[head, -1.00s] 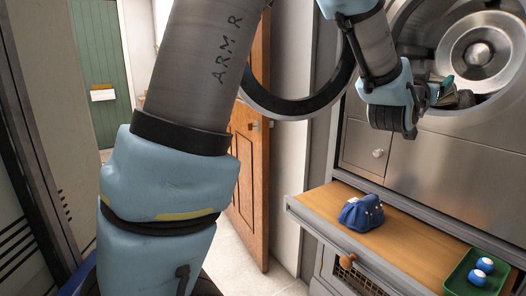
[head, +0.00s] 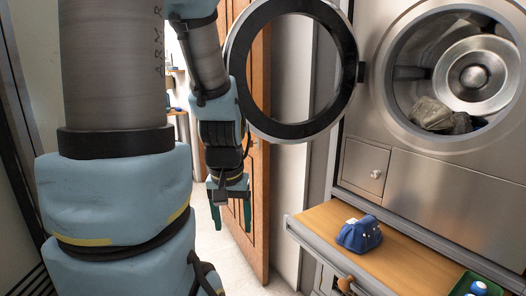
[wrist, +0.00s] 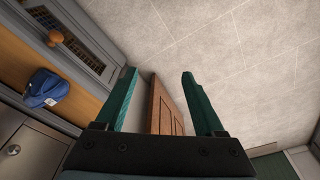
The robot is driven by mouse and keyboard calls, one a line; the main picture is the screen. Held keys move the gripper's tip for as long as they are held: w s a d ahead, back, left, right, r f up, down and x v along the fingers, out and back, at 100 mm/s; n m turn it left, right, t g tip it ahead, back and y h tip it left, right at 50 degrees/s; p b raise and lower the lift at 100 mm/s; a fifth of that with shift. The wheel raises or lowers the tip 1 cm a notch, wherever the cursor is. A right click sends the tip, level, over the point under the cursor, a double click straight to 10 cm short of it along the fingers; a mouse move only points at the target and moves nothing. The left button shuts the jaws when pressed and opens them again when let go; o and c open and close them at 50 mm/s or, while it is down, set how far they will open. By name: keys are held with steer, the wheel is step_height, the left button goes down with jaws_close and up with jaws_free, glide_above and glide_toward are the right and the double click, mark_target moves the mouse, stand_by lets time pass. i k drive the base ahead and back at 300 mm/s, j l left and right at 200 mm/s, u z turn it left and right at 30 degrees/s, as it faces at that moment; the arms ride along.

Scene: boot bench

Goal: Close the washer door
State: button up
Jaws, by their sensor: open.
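The washer door (head: 337,118), a round dark ring with an open centre, stands swung open to the left of the steel washer (head: 400,160). The drum opening (head: 462,78) is uncovered, with grey-green cloth (head: 440,116) inside at its lower left. My gripper (head: 231,212) hangs pointing down, left of the door and lower than it, apart from it. In the wrist view my gripper (wrist: 160,90) shows two green fingers spread apart with nothing between them. The washer door does not show in the wrist view.
A wooden bench top (head: 325,217) juts out below the washer, bearing a blue pouch (head: 360,234) and a green tray (head: 462,287). A brown panelled door (head: 257,190) stands behind my gripper. Bare tiled floor (wrist: 240,60) lies below.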

mark_target(239, 38)
steer(key=i+j, duration=0.85)
steer(key=j, duration=0.15)
steer(key=i+l+z, duration=0.05)
